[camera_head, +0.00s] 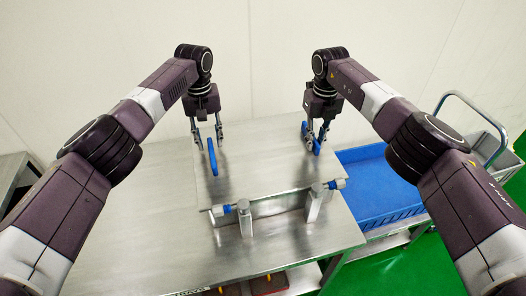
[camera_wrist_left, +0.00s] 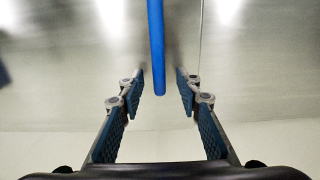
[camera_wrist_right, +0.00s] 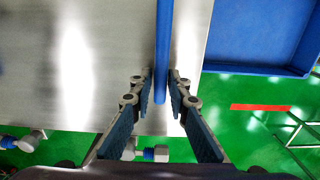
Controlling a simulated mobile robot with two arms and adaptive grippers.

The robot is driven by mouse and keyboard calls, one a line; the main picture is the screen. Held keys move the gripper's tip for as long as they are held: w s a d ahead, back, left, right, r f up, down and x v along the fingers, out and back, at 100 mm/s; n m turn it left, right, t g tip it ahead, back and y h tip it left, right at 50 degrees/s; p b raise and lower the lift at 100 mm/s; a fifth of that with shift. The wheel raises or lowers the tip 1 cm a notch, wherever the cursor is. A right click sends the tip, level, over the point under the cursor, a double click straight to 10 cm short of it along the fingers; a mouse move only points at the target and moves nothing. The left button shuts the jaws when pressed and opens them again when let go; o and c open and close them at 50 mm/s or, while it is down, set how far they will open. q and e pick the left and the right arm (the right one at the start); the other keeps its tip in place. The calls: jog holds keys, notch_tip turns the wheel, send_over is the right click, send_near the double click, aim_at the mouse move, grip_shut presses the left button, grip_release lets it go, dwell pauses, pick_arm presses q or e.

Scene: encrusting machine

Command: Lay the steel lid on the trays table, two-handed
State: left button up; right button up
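My right gripper (camera_head: 317,146) is at the right handle. In the right wrist view its fingers (camera_wrist_right: 161,80) straddle the bar (camera_wrist_right: 164,40) more closely, with small gaps.
Steel brackets with a blue-ended rod (camera_head: 244,207) stand at the front of the lid. A blue tray (camera_head: 375,190) sits right of the table, with a grey cart (camera_head: 488,150) beyond it. A wall is behind. Bare table lies at the front left.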

pick_arm(q)
jog(key=shift+w+f, duration=0.1)
jog(key=shift+f, duration=0.45)
pick_arm(e)
jog(key=shift+w+f, duration=0.1)
jog(key=shift+f, duration=0.5)
pick_arm(q)
jog(key=c, duration=0.5)
pick_arm(e)
grip_shut()
pick_arm(q)
grip_shut()
pick_arm(e)
jog(key=shift+r, duration=0.1)
pick_arm(q)
jog(key=shift+r, duration=0.1)
